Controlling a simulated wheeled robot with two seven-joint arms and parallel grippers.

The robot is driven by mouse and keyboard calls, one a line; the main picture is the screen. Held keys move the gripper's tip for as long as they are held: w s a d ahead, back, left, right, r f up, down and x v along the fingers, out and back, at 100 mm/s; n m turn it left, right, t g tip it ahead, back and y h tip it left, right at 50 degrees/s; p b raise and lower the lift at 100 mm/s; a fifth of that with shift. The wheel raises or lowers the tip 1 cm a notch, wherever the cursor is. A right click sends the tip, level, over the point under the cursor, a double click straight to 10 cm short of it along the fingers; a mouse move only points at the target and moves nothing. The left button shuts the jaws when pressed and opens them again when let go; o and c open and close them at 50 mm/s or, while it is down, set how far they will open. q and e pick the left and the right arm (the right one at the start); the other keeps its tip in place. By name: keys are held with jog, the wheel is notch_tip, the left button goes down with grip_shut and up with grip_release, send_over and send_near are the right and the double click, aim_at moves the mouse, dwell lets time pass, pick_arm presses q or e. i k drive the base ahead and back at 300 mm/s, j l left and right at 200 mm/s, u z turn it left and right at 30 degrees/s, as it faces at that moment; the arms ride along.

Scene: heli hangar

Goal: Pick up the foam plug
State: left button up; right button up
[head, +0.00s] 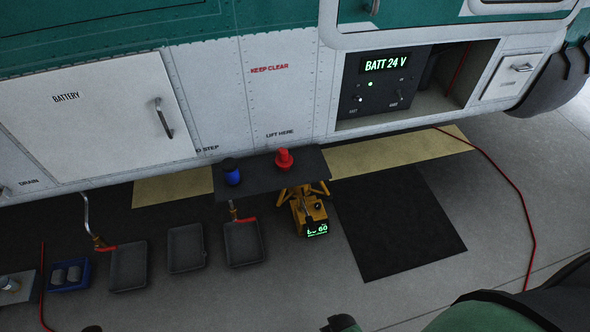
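A red stepped plug-like piece (284,160) stands upright on a dark flat platform (258,167), near its right part. It looks like the foam plug, but I cannot make out its material. A blue cylinder with a dark top (232,174) stands on the same platform near its left end. I cannot make out either of my grippers. Green and dark parts at the bottom right look like my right arm, and nothing touches the red piece.
The platform sits beside the white and green helicopter side, above a yellow jack (309,214). An open bay holds a lit "BATT 24 V" panel (385,80). Dark trays (187,248) and a blue box (69,276) lie on the floor. A red cable (520,205) runs at right.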

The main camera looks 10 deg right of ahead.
aim_at(283, 160)
jog(key=k+l+z, duration=0.25)
jog(key=z, duration=0.25)
jog(key=k+l+z, duration=0.45)
jog(key=i+j, duration=0.05)
